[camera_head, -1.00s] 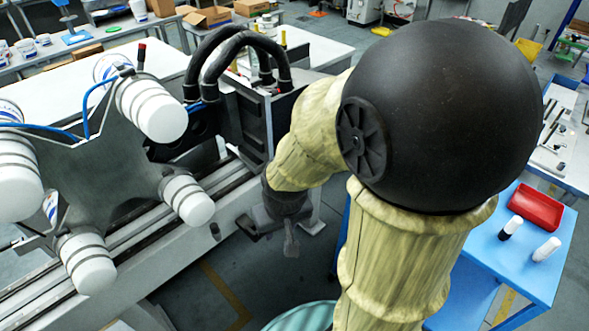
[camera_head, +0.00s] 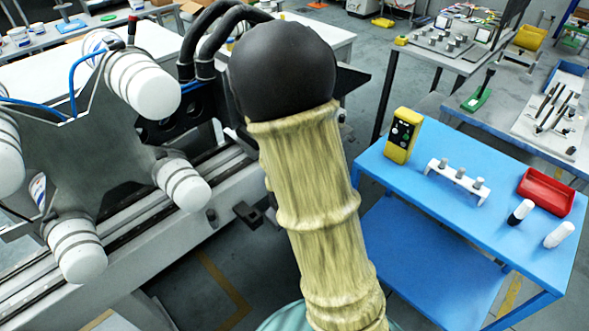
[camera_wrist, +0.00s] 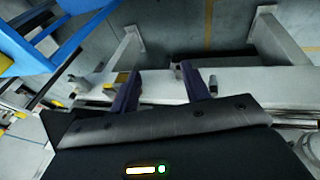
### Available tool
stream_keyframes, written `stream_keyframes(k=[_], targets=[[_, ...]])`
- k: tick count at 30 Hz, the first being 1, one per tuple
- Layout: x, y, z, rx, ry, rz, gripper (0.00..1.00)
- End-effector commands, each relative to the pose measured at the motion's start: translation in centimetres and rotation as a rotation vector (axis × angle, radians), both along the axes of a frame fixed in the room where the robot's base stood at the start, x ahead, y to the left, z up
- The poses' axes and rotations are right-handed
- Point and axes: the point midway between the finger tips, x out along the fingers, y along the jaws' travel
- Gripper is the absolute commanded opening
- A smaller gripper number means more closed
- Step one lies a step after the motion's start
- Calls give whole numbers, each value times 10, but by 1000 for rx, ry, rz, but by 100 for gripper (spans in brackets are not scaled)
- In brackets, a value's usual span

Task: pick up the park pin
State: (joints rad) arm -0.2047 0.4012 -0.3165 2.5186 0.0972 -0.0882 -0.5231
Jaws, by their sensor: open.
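A small dark grey upright pin (camera_head: 211,215) stands on the front of the machine bed; I take it for the park pin. In the wrist view a short grey pin with a dark lower end (camera_wrist: 213,85) shows just right of my right finger; it looks like the same one. My gripper (camera_wrist: 162,80) is open, its two dark fingers apart with nothing held between them. Whether the right finger touches the pin, I cannot tell.
A star-shaped wheel with white rollers (camera_head: 105,165) is at the left, close to the pin. A blue table (camera_head: 425,205) at the right holds a yellow box (camera_head: 403,135), a white stand (camera_head: 458,181) and a red tray (camera_head: 546,191).

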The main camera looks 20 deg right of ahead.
Motion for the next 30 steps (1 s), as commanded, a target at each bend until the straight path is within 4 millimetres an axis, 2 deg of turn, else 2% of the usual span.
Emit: stream_keyframes(k=[1, 6, 9, 13, 18, 21, 25, 30], targets=[[4, -9, -30, -59, 6, 44, 47], [22, -48, -83, -300, 5, 231, 47], [32, -72, -106, -467, 17, 354, 47], [47, -101, -126, -711, 47, 532, 47], [71, -126, -136, -1066, 106, 789, 47], [88, -132, -133, -1293, 153, 946, 47], [113, -124, -124, -1606, 221, 1152, 47], [137, -101, -110, -1936, 295, 1339, 47]])
